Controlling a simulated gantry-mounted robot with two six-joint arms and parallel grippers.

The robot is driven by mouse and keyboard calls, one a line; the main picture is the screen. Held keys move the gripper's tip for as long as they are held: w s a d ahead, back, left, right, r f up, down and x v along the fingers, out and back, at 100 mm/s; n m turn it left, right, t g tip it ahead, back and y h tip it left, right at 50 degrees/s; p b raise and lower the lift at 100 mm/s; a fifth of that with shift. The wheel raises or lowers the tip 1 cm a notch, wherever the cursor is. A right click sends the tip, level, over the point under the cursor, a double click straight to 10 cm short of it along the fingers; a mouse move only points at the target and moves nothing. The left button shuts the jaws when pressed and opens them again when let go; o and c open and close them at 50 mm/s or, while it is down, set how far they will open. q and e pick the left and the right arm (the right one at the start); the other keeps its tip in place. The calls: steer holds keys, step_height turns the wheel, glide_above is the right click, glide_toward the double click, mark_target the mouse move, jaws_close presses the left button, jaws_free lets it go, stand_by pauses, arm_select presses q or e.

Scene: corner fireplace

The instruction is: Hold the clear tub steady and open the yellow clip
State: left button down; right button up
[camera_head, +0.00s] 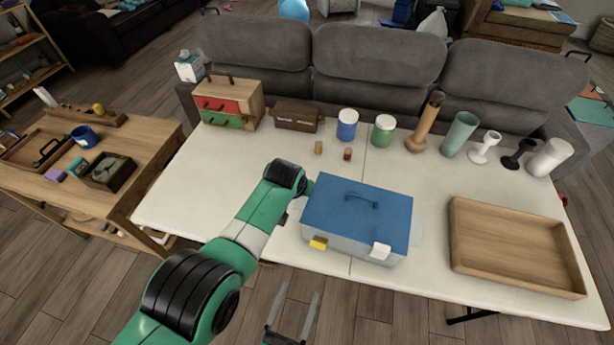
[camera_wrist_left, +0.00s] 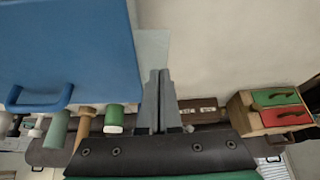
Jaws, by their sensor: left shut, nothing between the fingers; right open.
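The clear tub (camera_head: 345,243) stands on the white table with its blue lid (camera_head: 340,205) on; the lid also fills the upper left of the left wrist view (camera_wrist_left: 60,40). The yellow clip (camera_head: 318,243) is on the tub's front, left of a white clip (camera_head: 380,250). I cannot tell if the yellow clip is fastened. My left gripper (camera_wrist_left: 159,75) is shut and empty beside the tub's left side; in the head view my green arm mostly hides it. My right gripper (camera_head: 292,298) is open and empty in front of the table's near edge, below the yellow clip.
A wooden tray (camera_head: 515,287) lies right of the tub. Behind stand a drawer box (camera_head: 227,104), a brown case (camera_head: 297,116), a blue jar (camera_head: 347,125), a green jar (camera_head: 384,130) and several vases and cups. The table left of my arm is clear.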

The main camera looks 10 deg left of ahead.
arm_select(q)
steer(key=shift+s+r+p, duration=0.2)
steer(key=shift+r+p, duration=0.3)
steer(key=shift+p, duration=0.15)
step_height(320, 180, up, 5)
steer(key=p, duration=0.4)
steer(key=shift+w+p, duration=0.1)
steer(key=shift+p, duration=0.3)
steer(key=p+v, duration=1.1)
steer(key=p, duration=1.2)
steer(key=shift+r+p, duration=0.3)
